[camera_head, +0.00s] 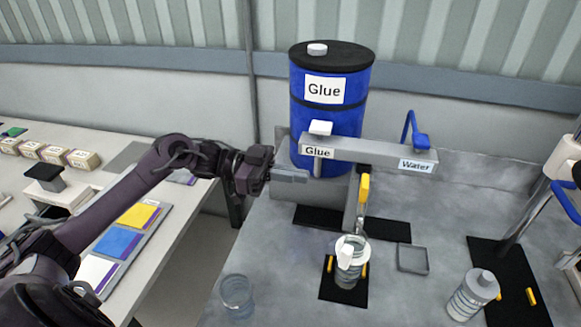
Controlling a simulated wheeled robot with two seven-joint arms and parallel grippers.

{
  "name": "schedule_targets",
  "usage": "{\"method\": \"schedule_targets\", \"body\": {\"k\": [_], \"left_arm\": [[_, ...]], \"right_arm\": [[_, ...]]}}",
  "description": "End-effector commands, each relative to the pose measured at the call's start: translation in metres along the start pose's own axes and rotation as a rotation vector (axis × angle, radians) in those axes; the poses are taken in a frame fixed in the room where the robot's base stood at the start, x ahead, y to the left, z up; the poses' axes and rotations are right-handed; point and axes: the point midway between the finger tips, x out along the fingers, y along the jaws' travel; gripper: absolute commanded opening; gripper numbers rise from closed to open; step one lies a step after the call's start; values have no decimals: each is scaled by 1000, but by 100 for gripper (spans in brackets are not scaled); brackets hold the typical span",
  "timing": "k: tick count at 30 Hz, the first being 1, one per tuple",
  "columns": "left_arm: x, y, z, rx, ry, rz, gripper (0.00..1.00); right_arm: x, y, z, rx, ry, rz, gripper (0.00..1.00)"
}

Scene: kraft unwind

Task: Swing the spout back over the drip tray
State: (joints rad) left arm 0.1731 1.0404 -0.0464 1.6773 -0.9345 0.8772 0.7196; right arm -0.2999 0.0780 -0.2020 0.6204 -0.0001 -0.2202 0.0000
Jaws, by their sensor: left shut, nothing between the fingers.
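The spout (360,212) is a thin pale tube hanging below a yellow lever (364,187), under the grey beam (380,154) labelled Glue and Water. Its lower end is over a clear jar (351,262) with a white piece at its top, standing on a black mat; I cannot tell whether they touch. A small square grey tray (413,260), which looks like the drip tray, lies to the right of the jar. My left gripper (304,177) is shut and empty, left of the lever and apart from it, in front of the blue drum. My right gripper is out of view.
The blue Glue drum (331,113) stands behind the beam. A blue handle (414,132) rises at the beam's right end. A clear cup (237,297) and a ribbed bottle (472,295) stand at the front. A side table (165,245) with coloured cards is at left.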

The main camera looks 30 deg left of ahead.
Motion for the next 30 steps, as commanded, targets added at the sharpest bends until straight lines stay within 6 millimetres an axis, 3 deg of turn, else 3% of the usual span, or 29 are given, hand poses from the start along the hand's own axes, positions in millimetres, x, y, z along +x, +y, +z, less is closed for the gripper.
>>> {"method": "schedule_targets", "body": {"k": [1, 6, 12, 18, 30], "left_arm": [[13, 1, -7, 3, 6, 4, 0], [50, 0, -7, 1, 5, 3, 0], [82, 0, -6, 2, 2, 1, 0], [97, 0, -2, 2, 1, 0, 0], [99, 0, 0, 2, 0, -1, 0]], "right_arm": [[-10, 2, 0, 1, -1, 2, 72], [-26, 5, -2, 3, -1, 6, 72], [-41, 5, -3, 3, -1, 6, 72], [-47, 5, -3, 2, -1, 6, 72], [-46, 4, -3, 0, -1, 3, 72]]}}
